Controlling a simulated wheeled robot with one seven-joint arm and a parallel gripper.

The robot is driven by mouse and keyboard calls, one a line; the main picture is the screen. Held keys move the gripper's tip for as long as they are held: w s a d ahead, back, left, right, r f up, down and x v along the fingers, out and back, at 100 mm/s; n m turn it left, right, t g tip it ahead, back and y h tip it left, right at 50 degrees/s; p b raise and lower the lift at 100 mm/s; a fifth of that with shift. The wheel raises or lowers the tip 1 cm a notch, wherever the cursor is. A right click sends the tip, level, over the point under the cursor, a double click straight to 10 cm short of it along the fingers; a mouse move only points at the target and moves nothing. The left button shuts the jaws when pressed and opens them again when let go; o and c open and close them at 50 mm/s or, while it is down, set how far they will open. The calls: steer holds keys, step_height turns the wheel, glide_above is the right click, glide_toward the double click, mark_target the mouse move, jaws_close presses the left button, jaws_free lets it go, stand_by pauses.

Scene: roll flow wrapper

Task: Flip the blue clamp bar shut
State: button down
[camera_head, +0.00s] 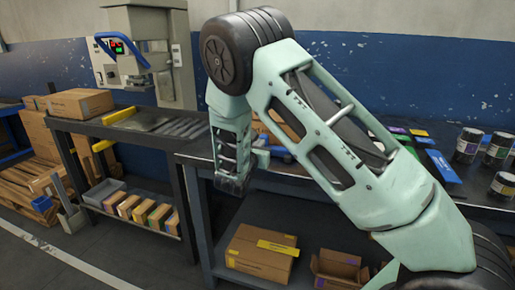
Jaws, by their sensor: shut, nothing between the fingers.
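The blue clamp bar (127,48) shows at the upper left, on the front of a pale grey machine (176,50). It looks like a bent blue handle that slants around a small panel with a red and green display (117,46). My pale green arm reaches in from the lower right, bends at the top and hangs down. My gripper (232,186) is at its lower end, shut and empty, right of the machine and lower than the bar, apart from it. The fingertips are small and dark here.
A dark roller table (95,128) stands below the machine, with a cardboard box (77,103) on it. A dark workbench (285,180) lies behind my arm, with several dark cans (467,146) at right. Boxes (262,252) fill the lower shelves. Open floor lies at lower left.

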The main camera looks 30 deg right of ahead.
mark_target(264, 136)
steer(key=shift+d, duration=0.1)
steer(key=x, duration=0.3)
steer(key=shift+w+d, duration=0.15)
steer(key=shift+w+d+r, duration=0.2)
